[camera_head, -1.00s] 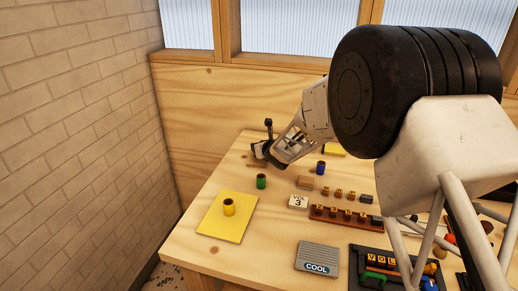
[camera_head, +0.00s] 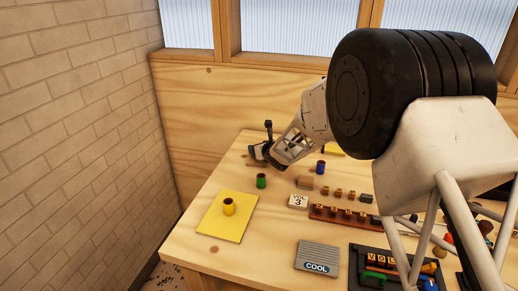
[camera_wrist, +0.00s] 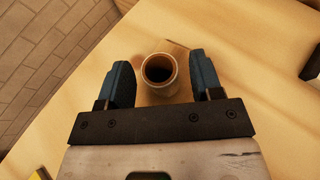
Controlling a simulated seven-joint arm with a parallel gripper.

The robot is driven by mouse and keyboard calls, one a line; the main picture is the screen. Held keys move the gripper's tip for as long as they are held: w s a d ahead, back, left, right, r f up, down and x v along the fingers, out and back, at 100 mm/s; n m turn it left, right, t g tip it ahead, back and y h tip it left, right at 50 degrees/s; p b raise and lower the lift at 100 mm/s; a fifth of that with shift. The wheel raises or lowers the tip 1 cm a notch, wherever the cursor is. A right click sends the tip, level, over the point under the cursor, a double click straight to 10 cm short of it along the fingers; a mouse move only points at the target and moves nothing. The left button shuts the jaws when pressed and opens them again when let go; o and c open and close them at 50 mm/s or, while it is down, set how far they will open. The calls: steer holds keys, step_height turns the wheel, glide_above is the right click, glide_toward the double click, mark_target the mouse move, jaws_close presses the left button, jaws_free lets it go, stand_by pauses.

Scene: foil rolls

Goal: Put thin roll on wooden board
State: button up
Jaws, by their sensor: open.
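A tan hollow roll (camera_wrist: 159,72) stands between my fingers in the wrist view, seen from above into its dark opening. My gripper (camera_wrist: 159,82) is open, with a gap between the roll and each blue-grey finger. A slightly darker wooden patch, apparently the wooden board (camera_wrist: 178,46), shows around the roll's base; the roll seems to stand on it.
A green roll (camera_head: 261,181) and a blue roll (camera_head: 320,167) stand nearby. A yellow roll (camera_head: 228,207) stands on a yellow sheet (camera_head: 215,225). Lettered blocks (camera_head: 340,214) and a grey COOL box (camera_head: 317,255) lie to the right. A wooden wall rises behind the table.

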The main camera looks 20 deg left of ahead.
steer(key=shift+r, duration=0.15)
steer(key=shift+v, duration=1.1)
steer(key=v, duration=0.9)
steer(key=shift+s+d, duration=0.25)
steer(key=shift+r, duration=0.15)
steer(key=shift+r, duration=0.1)
